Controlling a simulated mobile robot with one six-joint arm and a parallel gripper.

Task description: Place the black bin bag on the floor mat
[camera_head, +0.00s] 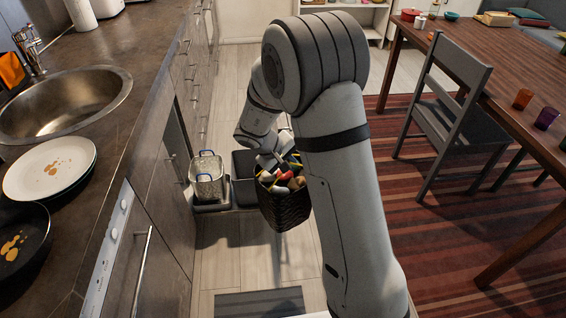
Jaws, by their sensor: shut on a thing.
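The black bin bag (284,208) is a dark, textured sack, open at the top, with mixed rubbish showing inside. My gripper (277,161) is at its upper rim, shut on it, with the fingers partly hidden by my arm and the rubbish. The bag hangs upright beside the pull-out bin unit, apparently above the floor. Its right side is hidden behind my arm. A grey floor mat (259,303) lies on the pale floor at the bottom of the view, nearer than the bag and cut by the picture's lower edge.
The pull-out unit holds a metal basket with blue handles (207,177) and dark compartments (246,163). A counter (138,84) with a sink runs along the left. A chair (446,110) and table (463,60) stand on a striped rug at right. Floor before the mat is clear.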

